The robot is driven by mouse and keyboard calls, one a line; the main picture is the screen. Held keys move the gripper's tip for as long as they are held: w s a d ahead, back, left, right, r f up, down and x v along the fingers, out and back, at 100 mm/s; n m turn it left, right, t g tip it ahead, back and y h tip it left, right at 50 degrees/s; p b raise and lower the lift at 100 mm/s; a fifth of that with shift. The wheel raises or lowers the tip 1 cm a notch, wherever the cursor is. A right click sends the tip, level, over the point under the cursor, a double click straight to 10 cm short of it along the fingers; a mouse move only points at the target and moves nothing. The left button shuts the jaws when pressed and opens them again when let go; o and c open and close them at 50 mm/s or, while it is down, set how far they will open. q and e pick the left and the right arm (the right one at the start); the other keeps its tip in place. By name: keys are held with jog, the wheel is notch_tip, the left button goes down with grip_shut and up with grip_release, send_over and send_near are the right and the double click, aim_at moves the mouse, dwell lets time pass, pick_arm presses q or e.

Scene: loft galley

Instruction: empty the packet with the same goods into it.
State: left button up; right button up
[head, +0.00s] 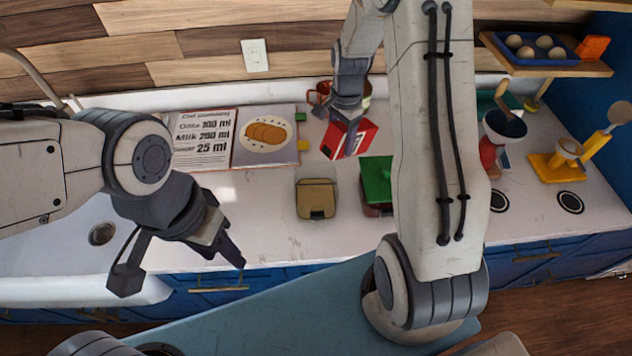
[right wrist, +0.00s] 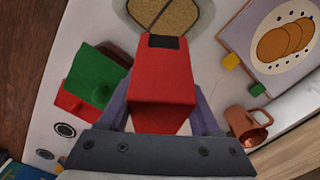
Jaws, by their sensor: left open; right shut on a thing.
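My right gripper (head: 347,112) is shut on a red packet (head: 349,138) and holds it above the counter, tilted. In the right wrist view the packet (right wrist: 163,90) lies between the fingers, with a dark patch at its far end. That end points toward a tan container (right wrist: 165,14), whose visible part shows brown grainy goods in two sections. In the head view this container (head: 316,200) stands in front of the packet. A container with a green lid (head: 377,180) stands to its right, partly behind my right arm. My left gripper (head: 236,258) is open and empty near the counter's front edge.
An open recipe book (head: 203,142) lies at the back left. A copper mug (right wrist: 247,124) stands behind the packet. Small yellow (right wrist: 257,89) and green (right wrist: 231,60) blocks lie near the book. A yellow stand (head: 556,167) is at the right. The counter's front left is clear.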

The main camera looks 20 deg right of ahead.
aim_at(326, 155)
jog(key=shift+f, duration=0.1)
jog(key=shift+a+f+h+b, duration=0.1)
jog(key=shift+f+h+b, duration=0.15)
jog(key=shift+h+b, duration=0.65)
jog(key=a+f+b, duration=0.1)
jog(key=b, duration=0.2)
jog(key=a+f+t+h+b, duration=0.1)
jog(key=b, duration=0.3)
jog(key=shift+s+f, duration=0.25)
jog(key=shift+s, duration=0.1)
jog(key=shift+s+a+f+t+h+b, duration=0.15)
jog(key=shift+h+b, duration=0.3)
jog(key=shift+b, duration=1.2)
jog(key=shift+w+a+f+t+h+b, duration=0.1)
jog(key=shift+f+h+b, duration=0.3)
jog(key=shift+b, duration=1.25)
jog(key=shift+s+a+f+t+h+b, duration=0.15)
jog(key=shift+h+b, duration=0.4)
jog(key=shift+b, duration=1.1)
jog(key=shift+a+f+h+b, duration=0.1)
jog(key=shift+h+b, duration=0.2)
jog(key=shift+b, duration=0.65)
jog(key=shift+s+a+r+t+h+b, duration=0.2)
jog(key=shift+h+b, duration=0.35)
jog(key=shift+b, duration=0.95)
jog(key=shift+w+a+r+t+h+b, duration=0.1)
jog(key=shift+a+t+h+b, duration=0.35)
jog(key=shift+b, duration=1.05)
